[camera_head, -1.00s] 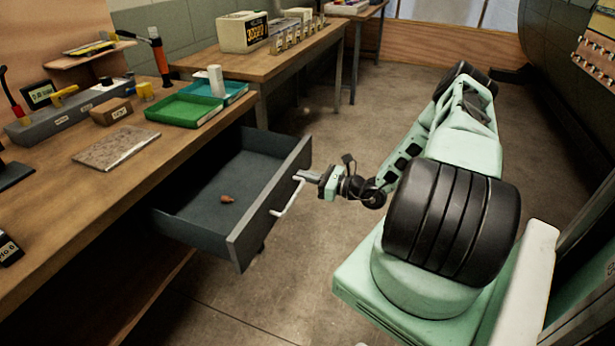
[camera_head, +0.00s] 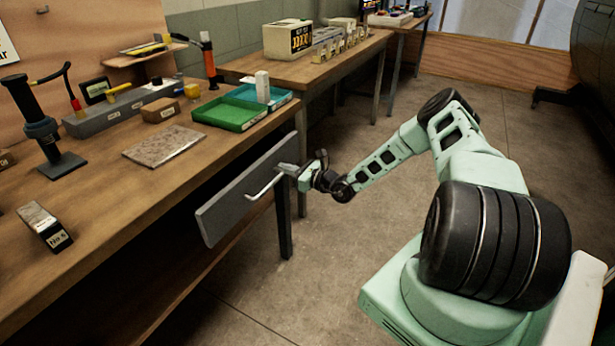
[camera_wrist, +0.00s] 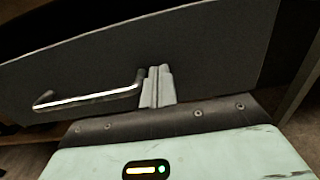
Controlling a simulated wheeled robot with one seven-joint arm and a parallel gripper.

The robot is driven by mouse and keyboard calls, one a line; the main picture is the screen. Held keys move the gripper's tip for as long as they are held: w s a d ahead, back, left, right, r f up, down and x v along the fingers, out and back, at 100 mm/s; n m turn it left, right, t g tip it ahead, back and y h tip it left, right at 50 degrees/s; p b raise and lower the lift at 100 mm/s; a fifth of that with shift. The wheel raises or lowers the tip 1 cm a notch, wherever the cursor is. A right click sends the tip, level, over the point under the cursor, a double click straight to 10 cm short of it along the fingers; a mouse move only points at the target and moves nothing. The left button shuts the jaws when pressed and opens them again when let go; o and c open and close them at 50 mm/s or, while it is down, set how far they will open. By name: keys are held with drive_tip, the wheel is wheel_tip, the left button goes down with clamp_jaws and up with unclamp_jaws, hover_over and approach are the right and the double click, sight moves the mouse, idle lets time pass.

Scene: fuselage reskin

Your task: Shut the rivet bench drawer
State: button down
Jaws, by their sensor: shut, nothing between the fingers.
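The grey drawer (camera_head: 236,200) of the wooden bench (camera_head: 110,215) shows only its front panel in the head view; its inside is hidden, and I cannot tell whether a small gap is left. Its pale bar handle (camera_head: 264,184) is on the front. My gripper (camera_head: 288,168) is shut and empty, with its fingertips against or very near the panel, by the handle's far end. In the wrist view the shut fingers (camera_wrist: 157,86) stand just right of the handle (camera_wrist: 88,99), before the dark drawer front (camera_wrist: 215,50).
On the bench top are a green tray (camera_head: 229,114), a metal plate (camera_head: 164,145), a small cardboard box (camera_head: 160,113) and a black stand tool (camera_head: 50,140). A bench leg (camera_head: 284,220) stands below the drawer.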

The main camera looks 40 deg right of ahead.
drive_tip(key=b+x, duration=0.1)
drive_tip(key=x, duration=0.7)
drive_tip(key=shift+w+a+f, duration=0.15)
drive_tip(key=shift+w, duration=0.2)
drive_tip(key=shift+w+a+r, duration=0.1)
drive_tip(key=shift+w+r, duration=0.1)
drive_tip(key=shift+w, duration=0.05)
drive_tip(key=shift+w+r, duration=0.1)
drive_tip(key=shift+r, duration=0.05)
